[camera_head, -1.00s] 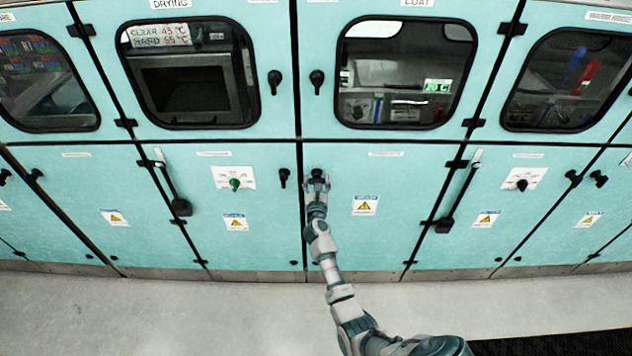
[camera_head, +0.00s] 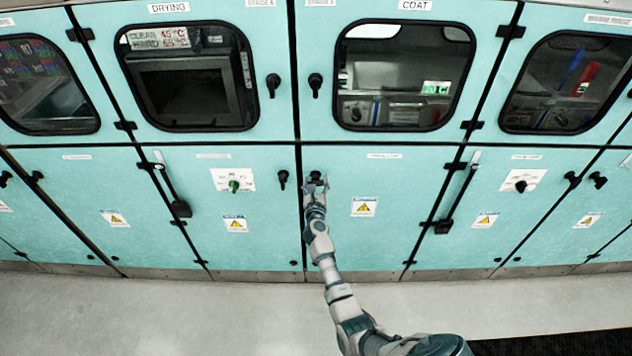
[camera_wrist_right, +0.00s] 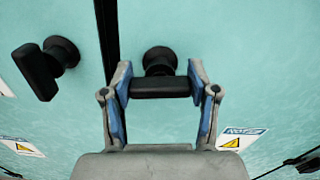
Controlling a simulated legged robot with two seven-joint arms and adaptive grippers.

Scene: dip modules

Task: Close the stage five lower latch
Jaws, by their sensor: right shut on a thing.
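My right gripper (camera_head: 316,186) is at the black latch on the lower door under the COAT window, just right of the seam between two doors. In the right wrist view the gripper (camera_wrist_right: 161,95) has its two blue-padded fingers on either end of the black latch handle (camera_wrist_right: 160,89), which lies level across the picture. The round base of the latch shows above the handle. The lower door (camera_head: 385,230) looks flush with its neighbours. In the head view the gripper hides most of the latch. My left gripper is not in view.
A similar black latch (camera_head: 283,179) stands upright on the door to the left and also shows tilted in the wrist view (camera_wrist_right: 45,68). Two upper latches (camera_head: 273,85) (camera_head: 315,84) flank the seam above. A green knob (camera_head: 235,186) is further left. The grey floor (camera_head: 160,315) is clear.

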